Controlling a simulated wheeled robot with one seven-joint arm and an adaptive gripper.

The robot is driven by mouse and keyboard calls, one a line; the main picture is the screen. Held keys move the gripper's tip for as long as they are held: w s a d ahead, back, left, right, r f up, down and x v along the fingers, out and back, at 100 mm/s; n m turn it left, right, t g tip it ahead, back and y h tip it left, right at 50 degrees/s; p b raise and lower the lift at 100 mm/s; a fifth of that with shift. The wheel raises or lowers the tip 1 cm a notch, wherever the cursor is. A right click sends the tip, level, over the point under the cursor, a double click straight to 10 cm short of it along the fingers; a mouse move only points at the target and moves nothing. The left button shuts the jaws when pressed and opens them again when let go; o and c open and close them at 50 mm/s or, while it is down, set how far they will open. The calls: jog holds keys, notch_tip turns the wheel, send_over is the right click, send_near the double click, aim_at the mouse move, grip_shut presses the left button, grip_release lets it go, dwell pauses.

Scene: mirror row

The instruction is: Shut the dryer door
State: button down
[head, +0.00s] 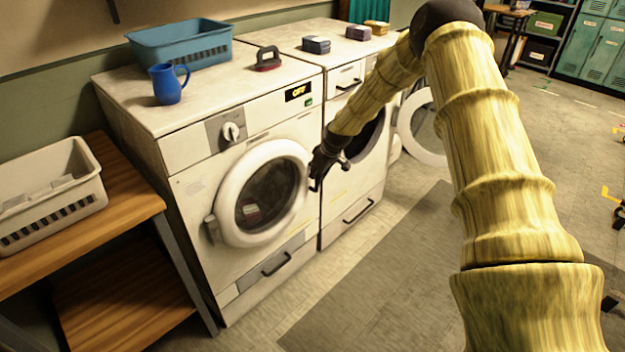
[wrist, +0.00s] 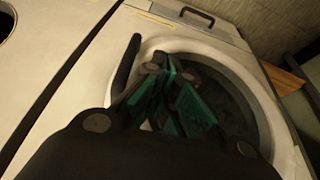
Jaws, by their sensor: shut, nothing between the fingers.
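The nearest white front-loading machine (head: 240,140) shows a display reading OFF; no label says whether it is the dryer. Its round white door (head: 230,170) lies against or very near the front; a small gap cannot be ruled out. The same door shows in the wrist view (wrist: 262,95), with a dark handle (wrist: 124,68) beside my fingers. My gripper (head: 317,176) is shut and empty at the right, handle side of this door. Its teal fingers (wrist: 172,98) show in front of the door in the wrist view; whether they touch it is unclear.
A second machine (head: 350,195) stands to the right, and a round door (head: 402,125) hangs open beyond it. A wooden shelf (head: 120,200) with a white basket (head: 90,195) is at left. A blue basket (head: 165,52) and blue jug (head: 168,85) stand on top. The front floor is clear.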

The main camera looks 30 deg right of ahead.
jog(key=v, duration=0.7)
jog(key=shift+s+b, duration=0.2)
jog(key=shift+b, duration=0.1)
jog(key=shift+f, duration=0.25)
jog(key=s+a+f+m+g, duration=0.1)
jog(key=s+a+f, duration=0.4)
jog(key=s+f, duration=0.3)
jog(key=s+a+f+m+p, duration=0.1)
jog(key=s+a+f, duration=0.45)
jog(key=s, duration=0.35)
jog(key=s+a+f+g, duration=0.1)
jog(key=s+a+f, duration=0.3)
jog(key=s+f, duration=0.45)
jog(key=s+a+m+g, duration=0.1)
jog(key=s+a, duration=0.1)
jog(key=s, duration=1.3)
jog(key=s+a+m+h+p, duration=0.1)
jog(key=s+a+m, duration=0.1)
jog(key=s, duration=1.3)
jog(key=shift+s+a+f+g+h, duration=0.2)
jog(key=shift+a+f+g+h, duration=0.15)
jog(key=shift+a, duration=0.25)
